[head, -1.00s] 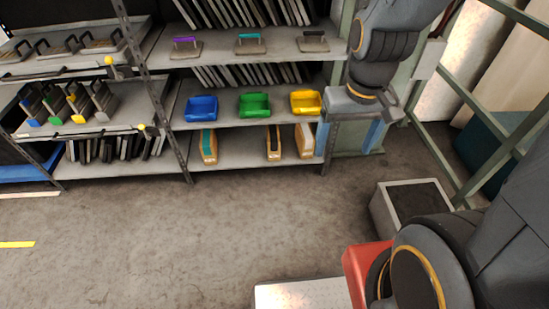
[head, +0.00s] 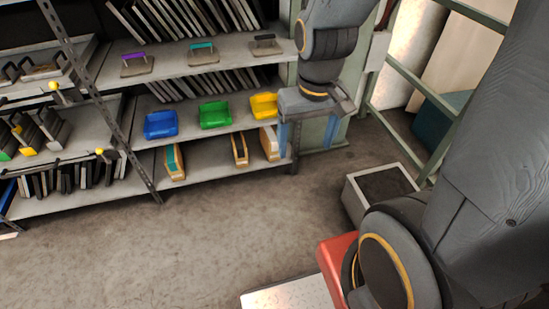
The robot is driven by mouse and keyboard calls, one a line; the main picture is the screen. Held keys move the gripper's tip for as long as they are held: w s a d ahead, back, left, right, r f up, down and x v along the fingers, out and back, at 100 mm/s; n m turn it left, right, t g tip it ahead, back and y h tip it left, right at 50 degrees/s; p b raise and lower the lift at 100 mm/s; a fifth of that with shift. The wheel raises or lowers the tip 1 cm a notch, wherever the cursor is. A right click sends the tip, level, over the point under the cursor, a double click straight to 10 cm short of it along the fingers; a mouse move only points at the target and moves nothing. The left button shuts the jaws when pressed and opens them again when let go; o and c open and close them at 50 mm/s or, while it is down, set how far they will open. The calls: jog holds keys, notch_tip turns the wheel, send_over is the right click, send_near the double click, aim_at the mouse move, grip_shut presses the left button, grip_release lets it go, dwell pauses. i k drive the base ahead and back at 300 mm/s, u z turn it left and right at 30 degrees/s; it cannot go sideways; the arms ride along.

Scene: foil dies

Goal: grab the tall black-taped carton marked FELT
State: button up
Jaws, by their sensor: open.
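Three tan cartons stand on the bottom shelf of the right rack. The middle one has a black strip, the black-taped carton (head: 240,150); its lettering is too small to read. To its left is a teal-taped carton (head: 175,162), and to its right a pale-taped carton (head: 269,143). My gripper (head: 313,133) hangs fingers down at the rack's right end, right of the cartons. Its two blue-padded fingers are wide apart with nothing seen between them. It is apart from the black-taped carton.
Blue (head: 161,124), green (head: 214,115) and yellow (head: 264,105) bins sit on the shelf above the cartons. A grey dark-topped box (head: 380,187) stands on the floor at right. The floor before the rack is clear.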

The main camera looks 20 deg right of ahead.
aim_at(238, 142)
jog(key=k, duration=0.4)
jog(key=u, duration=0.8)
jog(key=i, duration=0.75)
jog(key=z, duration=0.55)
